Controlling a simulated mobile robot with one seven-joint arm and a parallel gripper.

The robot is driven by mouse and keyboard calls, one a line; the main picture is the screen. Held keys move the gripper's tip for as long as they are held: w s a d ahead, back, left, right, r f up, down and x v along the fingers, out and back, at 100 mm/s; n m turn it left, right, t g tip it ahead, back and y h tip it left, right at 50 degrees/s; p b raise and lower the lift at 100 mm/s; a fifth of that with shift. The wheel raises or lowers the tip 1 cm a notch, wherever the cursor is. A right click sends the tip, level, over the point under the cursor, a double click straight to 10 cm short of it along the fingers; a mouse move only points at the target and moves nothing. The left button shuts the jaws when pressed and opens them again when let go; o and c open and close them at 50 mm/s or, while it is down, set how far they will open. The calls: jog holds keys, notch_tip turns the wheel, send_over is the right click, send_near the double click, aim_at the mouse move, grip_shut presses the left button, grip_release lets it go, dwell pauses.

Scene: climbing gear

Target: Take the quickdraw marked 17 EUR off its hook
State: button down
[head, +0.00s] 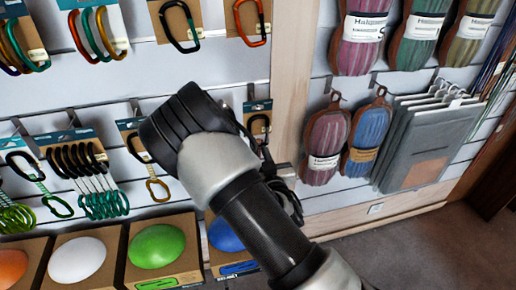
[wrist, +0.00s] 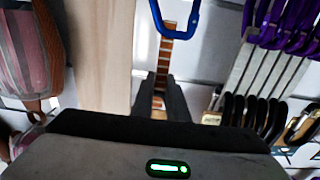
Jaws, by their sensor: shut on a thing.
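In the wrist view my gripper (wrist: 163,84) is shut on a quickdraw with a brown-and-white banded sling (wrist: 165,52). A blue carabiner (wrist: 192,22) is at the sling's upper end in the picture. The sling runs down between the two dark fingers, and its other end is hidden behind the gripper body. No price mark is readable, so I cannot tell whether this is the 17 EUR one. I cannot tell whether it still hangs on a hook. In the head view my arm covers the gripper and this quickdraw.
Purple-topped quickdraws with black carabiners (wrist: 262,108) hang close on the right in the wrist view. In the head view, black-and-green quickdraws (head: 85,170) hang at left, above boxed helmets (head: 157,245).

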jog(key=shift+s, duration=0.2)
jog(key=shift+r+v, duration=0.2)
jog(key=shift+v, duration=0.75)
jog(key=shift+s+d, duration=0.1)
jog(key=v, duration=0.6)
jog(key=shift+s+r, duration=0.25)
jog(key=shift+s, duration=0.1)
dwell(0.7)
jog(key=shift+d, duration=0.2)
